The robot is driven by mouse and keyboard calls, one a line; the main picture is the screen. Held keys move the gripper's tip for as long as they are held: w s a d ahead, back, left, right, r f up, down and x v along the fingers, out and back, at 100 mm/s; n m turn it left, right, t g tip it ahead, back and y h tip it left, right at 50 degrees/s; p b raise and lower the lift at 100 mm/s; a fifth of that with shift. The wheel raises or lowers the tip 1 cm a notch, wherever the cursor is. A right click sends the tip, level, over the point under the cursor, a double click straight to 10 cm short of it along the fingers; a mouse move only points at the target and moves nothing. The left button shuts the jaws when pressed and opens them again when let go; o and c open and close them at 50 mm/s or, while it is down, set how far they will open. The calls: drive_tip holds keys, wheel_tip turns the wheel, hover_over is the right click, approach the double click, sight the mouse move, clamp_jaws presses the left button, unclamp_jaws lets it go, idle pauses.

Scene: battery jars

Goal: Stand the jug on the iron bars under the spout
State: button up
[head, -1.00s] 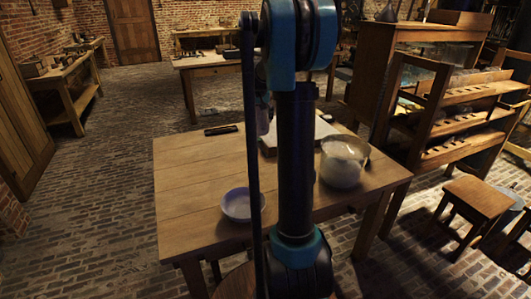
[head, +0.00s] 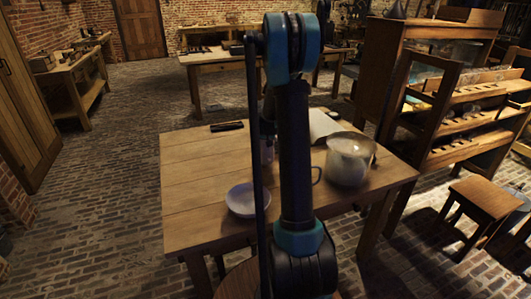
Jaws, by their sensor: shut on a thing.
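My arm stands upright in the middle of the head view and hides most of my gripper (head: 267,127) and what it holds. A narrow pale strip shows below the gripper at the arm's left edge, and a thin handle (head: 317,175) shows at its right edge. They look like parts of the jug, held over the table; its body is hidden. Whether it touches anything below cannot be told. I cannot make out the iron bars or the spout.
A wide rounded vessel (head: 349,160) stands on the wooden table (head: 190,172), right of my arm. A pale bowl (head: 241,200) sits near the front edge, left of it. A white sheet or slab (head: 323,125) and a dark flat item (head: 226,126) lie farther back. The table's left side is clear.

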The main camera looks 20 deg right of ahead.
drive_tip(key=shift+f, duration=1.1)
drive_tip(key=shift+f, duration=0.1)
drive_tip(key=o, duration=1.5)
drive_tip(key=shift+c, duration=0.2)
